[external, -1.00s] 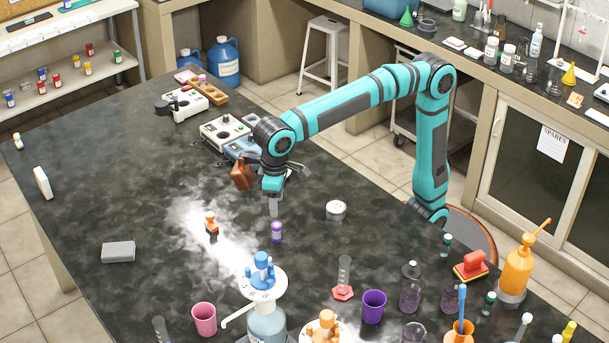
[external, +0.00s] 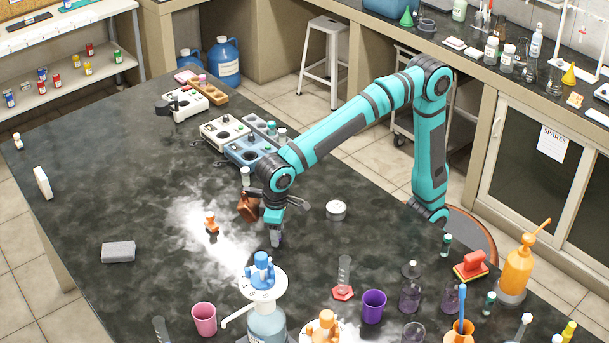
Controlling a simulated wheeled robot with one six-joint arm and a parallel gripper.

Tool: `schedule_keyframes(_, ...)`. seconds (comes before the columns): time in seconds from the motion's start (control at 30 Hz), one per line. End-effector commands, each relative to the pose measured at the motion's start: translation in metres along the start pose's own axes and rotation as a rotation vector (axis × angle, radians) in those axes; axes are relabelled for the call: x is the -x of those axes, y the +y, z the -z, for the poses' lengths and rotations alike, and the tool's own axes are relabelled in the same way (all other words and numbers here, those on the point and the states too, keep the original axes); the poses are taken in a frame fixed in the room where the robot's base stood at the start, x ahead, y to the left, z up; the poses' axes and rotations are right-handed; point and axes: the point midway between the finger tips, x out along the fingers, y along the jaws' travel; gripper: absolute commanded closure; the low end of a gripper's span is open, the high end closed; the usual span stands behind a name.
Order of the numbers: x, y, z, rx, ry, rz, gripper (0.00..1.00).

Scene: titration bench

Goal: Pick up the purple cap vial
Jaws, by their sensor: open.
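The purple cap vial (external: 277,241) stands on the dark bench top, and only a small part of it shows. My gripper (external: 276,235) points straight down over it, with its fingers around the vial's upper part or just in front of it; I cannot tell which. The jaws are open. The fingers hide most of the vial and its cap.
A blue-topped dispenser bottle (external: 264,312) stands close in front of the vial. A white round dish (external: 336,210) is to the right.

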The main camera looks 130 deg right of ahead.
Motion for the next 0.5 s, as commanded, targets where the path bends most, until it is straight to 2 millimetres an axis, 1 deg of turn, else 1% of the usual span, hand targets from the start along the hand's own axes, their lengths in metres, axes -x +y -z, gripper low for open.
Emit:
schedule_keyframes(0.07, -0.0038, -0.0001, 0.0001, 0.000, 0.001, 0.001, 0.48)
schedule_keyframes(0.23, -0.0040, -0.0001, 0.0002, 0.000, 0.001, 0.001, 0.48)
schedule_keyframes(0.27, -0.0040, -0.0001, 0.0002, 0.000, 0.001, 0.001, 0.50)
schedule_keyframes(0.3, -0.0039, -0.0001, 0.0002, 0.000, 0.001, 0.001, 0.57)
schedule_keyframes(0.5, -0.0039, -0.0001, 0.0001, 0.000, 0.001, 0.001, 0.96)
